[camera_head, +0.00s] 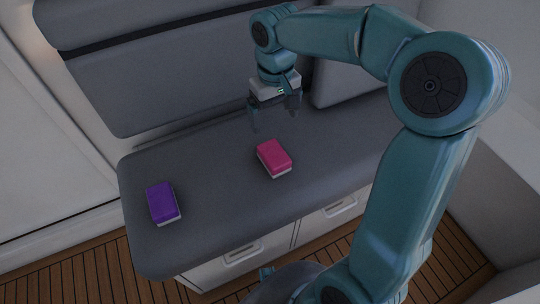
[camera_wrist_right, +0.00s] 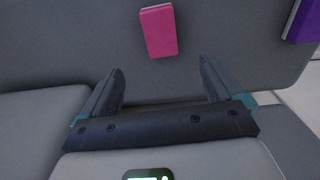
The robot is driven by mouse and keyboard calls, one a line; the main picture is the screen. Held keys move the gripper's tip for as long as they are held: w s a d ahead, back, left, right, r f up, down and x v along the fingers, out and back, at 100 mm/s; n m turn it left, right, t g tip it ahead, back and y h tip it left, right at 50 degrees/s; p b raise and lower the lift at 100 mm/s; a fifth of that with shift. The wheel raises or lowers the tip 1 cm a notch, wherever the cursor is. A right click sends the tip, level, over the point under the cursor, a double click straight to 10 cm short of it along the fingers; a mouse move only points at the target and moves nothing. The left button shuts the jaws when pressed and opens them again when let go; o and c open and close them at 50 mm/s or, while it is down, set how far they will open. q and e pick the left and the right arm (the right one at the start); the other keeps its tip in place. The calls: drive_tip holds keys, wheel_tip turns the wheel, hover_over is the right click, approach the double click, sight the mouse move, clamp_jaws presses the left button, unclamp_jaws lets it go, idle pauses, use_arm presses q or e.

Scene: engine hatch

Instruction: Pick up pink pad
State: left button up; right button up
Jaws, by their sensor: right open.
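The pink pad (camera_head: 273,156), with a white lower layer, lies on the grey seat cushion (camera_head: 210,225) near its middle. My right gripper (camera_head: 273,119) is open and empty, above and behind the pad in the head view, apart from it. In the right wrist view the pink pad (camera_wrist_right: 158,32) lies beyond the two spread fingers (camera_wrist_right: 162,85), roughly in line with the gap between them. My left gripper does not show.
A purple pad (camera_head: 162,202) lies at the left end of the cushion; it also shows at the right edge of the wrist view (camera_wrist_right: 303,22). A backrest (camera_head: 180,80) rises behind. White drawers (camera_head: 240,258) are below the front edge.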

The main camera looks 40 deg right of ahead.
drive_tip(key=b, duration=0.2)
approach(274, 153)
drive_tip(key=f, duration=0.5)
drive_tip(key=shift+s+d+f, duration=0.1)
drive_tip(key=shift+s+f, duration=0.05)
drive_tip(key=shift+s, duration=0.1)
drive_tip(key=f, duration=0.1)
drive_tip(key=f+b, duration=0.1)
drive_tip(key=f, duration=0.3)
drive_tip(key=shift+w+f+b, duration=0.2)
drive_tip(key=shift+w+b, duration=0.05)
drive_tip(key=shift+b, duration=0.1)
drive_tip(key=shift+r, duration=0.1)
drive_tip(key=c, duration=1.1)
